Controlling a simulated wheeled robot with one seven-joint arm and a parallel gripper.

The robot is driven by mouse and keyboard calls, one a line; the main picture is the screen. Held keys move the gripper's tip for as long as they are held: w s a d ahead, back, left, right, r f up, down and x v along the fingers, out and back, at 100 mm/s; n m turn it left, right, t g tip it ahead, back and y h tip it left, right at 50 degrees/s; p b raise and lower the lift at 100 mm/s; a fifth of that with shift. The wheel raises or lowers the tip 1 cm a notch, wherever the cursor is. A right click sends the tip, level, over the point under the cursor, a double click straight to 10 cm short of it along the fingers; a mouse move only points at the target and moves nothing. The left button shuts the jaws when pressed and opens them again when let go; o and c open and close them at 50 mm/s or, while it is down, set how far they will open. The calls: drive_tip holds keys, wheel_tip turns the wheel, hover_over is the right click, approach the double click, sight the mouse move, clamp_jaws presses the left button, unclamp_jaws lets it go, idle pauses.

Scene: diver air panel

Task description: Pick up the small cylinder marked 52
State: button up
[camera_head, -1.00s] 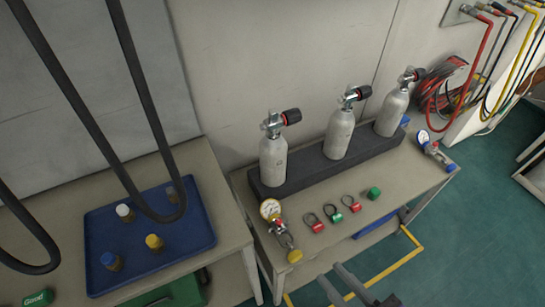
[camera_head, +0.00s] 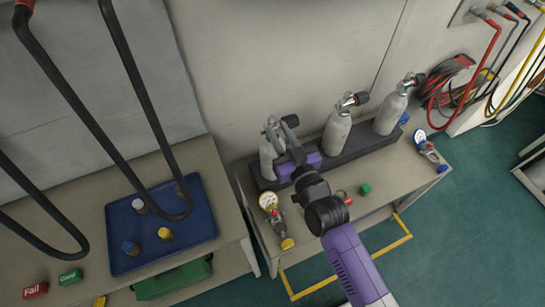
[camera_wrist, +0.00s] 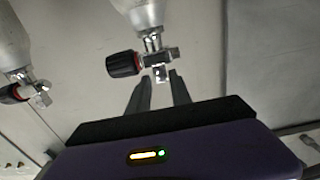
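Three small grey cylinders with valves and black knobs stand upright in a dark rack (camera_head: 362,146): a left one (camera_head: 267,163), a middle one (camera_head: 337,134) and a right one (camera_head: 390,112). I cannot read any number on them. My gripper (camera_head: 279,131) is at the valve of the left cylinder and partly hides it. In the wrist view my gripper (camera_wrist: 159,79) is open, its two fingers on either side of the end of a cylinder's valve (camera_wrist: 158,58). I cannot tell whether they touch it. Another cylinder (camera_wrist: 14,45) shows at the left there.
A gauge with hose fitting (camera_head: 270,203) lies in front of the rack, with a green cap (camera_head: 365,189) and a red ring cap nearby. Another gauge (camera_head: 422,138) is at the bench's right end. A blue tray (camera_head: 160,245) with several capped bottles and hanging black hoses is at left.

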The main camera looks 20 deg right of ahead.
drive_tip(key=w, duration=0.7)
drive_tip(key=shift+w, duration=0.25)
clamp_jaws()
idle(1.1)
drive_tip(key=shift+r, duration=0.3)
